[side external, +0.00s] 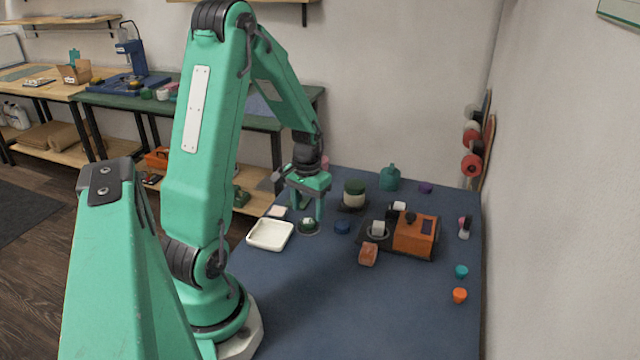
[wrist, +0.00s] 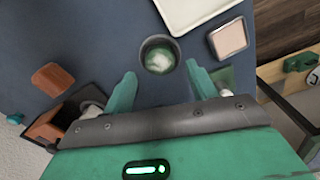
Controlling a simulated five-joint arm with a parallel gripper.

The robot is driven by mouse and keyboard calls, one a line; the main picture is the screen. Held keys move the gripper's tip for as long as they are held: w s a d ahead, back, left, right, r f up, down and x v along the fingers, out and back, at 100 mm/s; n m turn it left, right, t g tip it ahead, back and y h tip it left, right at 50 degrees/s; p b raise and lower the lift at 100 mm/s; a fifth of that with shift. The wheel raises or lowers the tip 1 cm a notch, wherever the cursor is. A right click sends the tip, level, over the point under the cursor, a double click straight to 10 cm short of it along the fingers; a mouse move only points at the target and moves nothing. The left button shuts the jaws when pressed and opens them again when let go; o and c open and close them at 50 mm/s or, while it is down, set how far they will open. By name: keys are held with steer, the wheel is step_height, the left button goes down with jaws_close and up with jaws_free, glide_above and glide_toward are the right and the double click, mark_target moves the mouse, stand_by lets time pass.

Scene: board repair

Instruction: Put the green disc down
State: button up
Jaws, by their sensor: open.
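A round green piece with a whitish patch, which looks like the green disc (wrist: 160,56), sits in or on a dark round rim on the blue mat. It also shows in the side view (side external: 309,226), just below my gripper (side external: 306,212). In the wrist view, my gripper's fingers (wrist: 162,74) are spread apart on either side of the disc's near edge, with a gap to each. The gripper is open and holds nothing. I cannot tell how far the fingertips are above the mat.
A white tray (side external: 270,235) lies to the left, with a small pale block (side external: 277,211) behind it. The mat's front is clear.

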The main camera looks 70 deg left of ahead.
mark_target(308, 221)
step_height(308, 221, up, 10)
stand_by(0.5)
stand_by(0.5)
steer(key=s+d+r+m+t, duration=0.2)
steer(key=d+r, duration=0.3)
steer(key=d, duration=0.6)
steer(key=s+d+r+m+t, duration=0.3)
steer(key=s+d+r+m, duration=0.1)
steer(key=d, duration=0.7)
steer(key=shift+d+r+t, duration=0.3)
steer(key=shift+r, duration=0.4)
